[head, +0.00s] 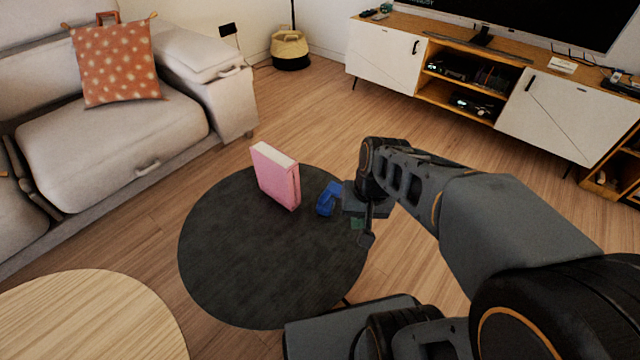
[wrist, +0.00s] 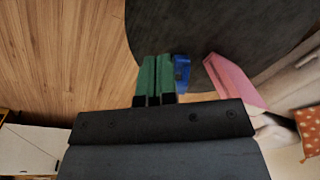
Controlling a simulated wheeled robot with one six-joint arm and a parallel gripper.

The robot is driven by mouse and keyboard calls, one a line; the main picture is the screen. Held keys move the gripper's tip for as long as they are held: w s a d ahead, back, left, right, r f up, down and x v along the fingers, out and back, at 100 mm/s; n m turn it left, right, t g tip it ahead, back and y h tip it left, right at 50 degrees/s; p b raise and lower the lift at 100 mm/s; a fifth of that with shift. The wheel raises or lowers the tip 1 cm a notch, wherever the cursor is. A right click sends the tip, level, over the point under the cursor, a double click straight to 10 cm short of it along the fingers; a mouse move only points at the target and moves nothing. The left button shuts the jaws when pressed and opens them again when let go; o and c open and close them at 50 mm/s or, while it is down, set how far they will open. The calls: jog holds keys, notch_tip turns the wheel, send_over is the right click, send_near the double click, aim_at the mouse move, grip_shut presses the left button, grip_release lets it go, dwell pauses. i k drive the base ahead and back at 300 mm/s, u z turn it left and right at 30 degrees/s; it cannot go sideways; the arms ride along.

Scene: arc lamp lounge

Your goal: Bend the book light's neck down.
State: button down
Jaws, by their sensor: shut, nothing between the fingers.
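The blue book light (head: 327,199) stands near the far right edge of the dark round table (head: 235,265). Its upper part leans over to the right, near my gripper. My gripper (head: 357,224) is just right of the light, pointing down, with its green fingers partly hidden by my wrist. In the wrist view the green fingers (wrist: 155,76) are together and empty. The blue light (wrist: 182,72) shows right beside the right finger; I cannot tell if they touch. The light's far side and details are too small to make out.
A pink book (head: 277,178) stands upright on the table, left of the light; it also shows in the wrist view (wrist: 236,82). The front of the tabletop is clear. A pale wooden round table (head: 85,320), a sofa (head: 110,130) and a TV cabinet (head: 545,120) surround it.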

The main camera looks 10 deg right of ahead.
aim_at(333, 189)
jog(key=u, duration=0.75)
jog(key=k, duration=0.2)
jog(key=u, duration=1.9)
jog(key=k, duration=0.5)
jog(key=z, duration=1.75)
jog(key=i, duration=0.5)
